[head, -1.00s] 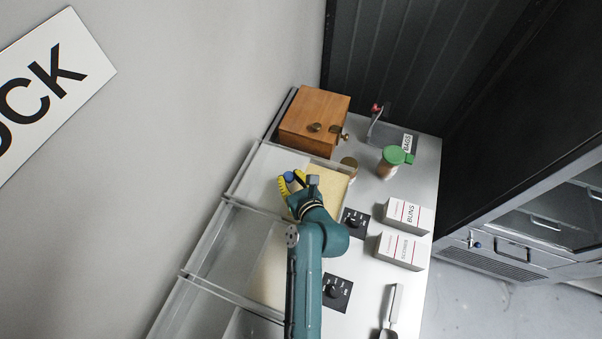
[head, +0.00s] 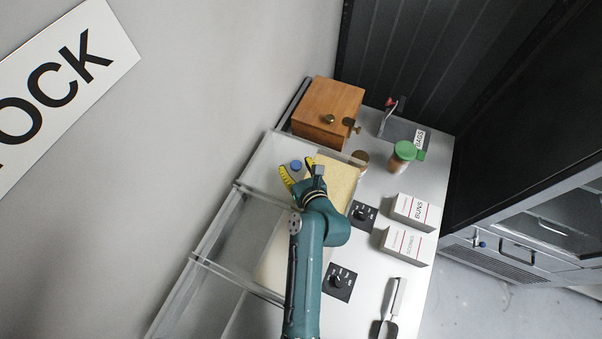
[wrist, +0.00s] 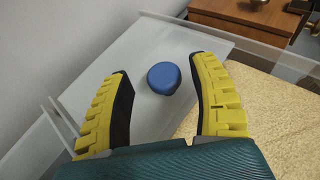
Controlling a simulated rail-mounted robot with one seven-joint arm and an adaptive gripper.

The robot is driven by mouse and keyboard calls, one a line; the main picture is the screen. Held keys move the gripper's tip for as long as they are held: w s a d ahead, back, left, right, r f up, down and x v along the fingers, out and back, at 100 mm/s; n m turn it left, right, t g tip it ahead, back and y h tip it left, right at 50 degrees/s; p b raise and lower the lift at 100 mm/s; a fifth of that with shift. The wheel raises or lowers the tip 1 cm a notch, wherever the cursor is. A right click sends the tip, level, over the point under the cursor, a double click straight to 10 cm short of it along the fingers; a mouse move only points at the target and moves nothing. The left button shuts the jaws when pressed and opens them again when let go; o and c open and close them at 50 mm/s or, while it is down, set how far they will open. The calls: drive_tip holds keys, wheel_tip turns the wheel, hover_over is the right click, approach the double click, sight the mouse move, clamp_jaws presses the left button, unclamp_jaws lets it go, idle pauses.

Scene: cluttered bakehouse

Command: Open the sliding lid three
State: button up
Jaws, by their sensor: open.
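The lid (head: 268,173) is a clear, pale sliding panel over the far bin, below the wooden box; it also fills the middle of the wrist view (wrist: 110,75). A round blue knob (head: 296,165) stands on it and shows in the wrist view (wrist: 164,78). My gripper (head: 298,172) has yellow, black-padded fingers. It is open, and in the wrist view (wrist: 158,75) the knob lies between the fingertips, with a gap on both sides. Pale yellow grain-like filling (head: 336,178) shows in the uncovered right part of the bin.
A wooden box (head: 328,105) with brass knobs stands just beyond the bin. A green-capped jar (head: 404,155), BUNS box (head: 416,212) and SCONES box (head: 406,246) stand to the right. Black dial plates (head: 340,282) lie on the counter. A scoop (head: 391,308) lies in front.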

drive_tip(key=v, duration=1.1)
drive_tip(key=shift+s, duration=0.15)
drive_tip(key=shift+d+r, duration=0.1)
drive_tip(key=shift+r, duration=0.05)
